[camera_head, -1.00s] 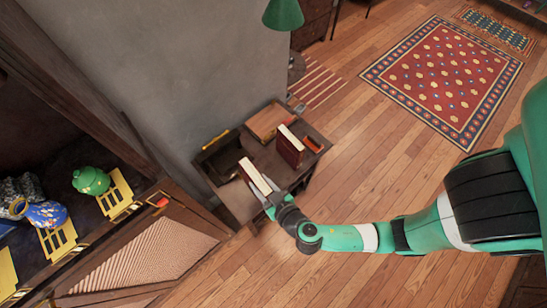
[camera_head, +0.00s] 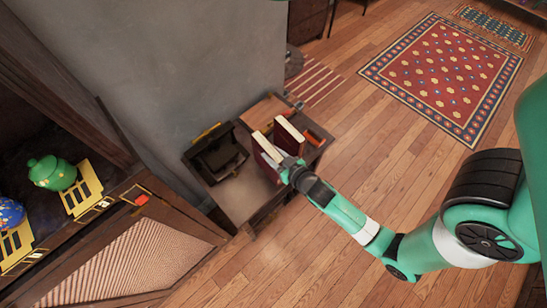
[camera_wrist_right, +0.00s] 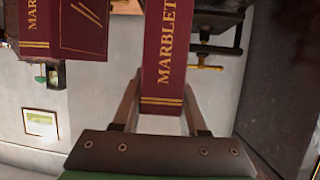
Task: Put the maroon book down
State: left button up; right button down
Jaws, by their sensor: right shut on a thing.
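The maroon book (camera_head: 264,150) is upright with its pale page edges showing, over the small wooden table (camera_head: 243,200). My right gripper (camera_head: 284,164) is shut on it. In the right wrist view the book's spine (camera_wrist_right: 163,60), with gold lettering, lies between the two fingers (camera_wrist_right: 160,98). I cannot tell whether its bottom touches the tabletop. A second maroon book (camera_head: 289,136) stands close beside it on the right, and also shows at upper left in the wrist view (camera_wrist_right: 85,28). My left gripper is not in view.
A dark open case (camera_head: 215,152) sits on the table's left side. A wooden panel or box (camera_head: 264,110) is behind the books, and an orange object (camera_head: 314,139) is at the right. The table's front left is clear. A grey wall (camera_head: 190,60) stands behind.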

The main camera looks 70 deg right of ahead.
jog(key=shift+d+f+b, duration=0.15)
jog(key=shift+f+b, duration=0.25)
jog(key=shift+f, duration=0.5)
jog(key=shift+d+f+b, duration=0.15)
jog(key=shift+f+b, duration=0.2)
jog(key=shift+f, duration=0.5)
jog(key=shift+c, duration=2.2)
grip_release()
jog(key=shift+f, duration=0.15)
jog(key=shift+s+a+r, duration=0.15)
jog(key=shift+s+r, duration=0.05)
jog(key=shift+s, duration=0.05)
jog(key=b+v, duration=0.1)
jog(key=v, duration=1)
jog(key=shift+r, duration=0.15)
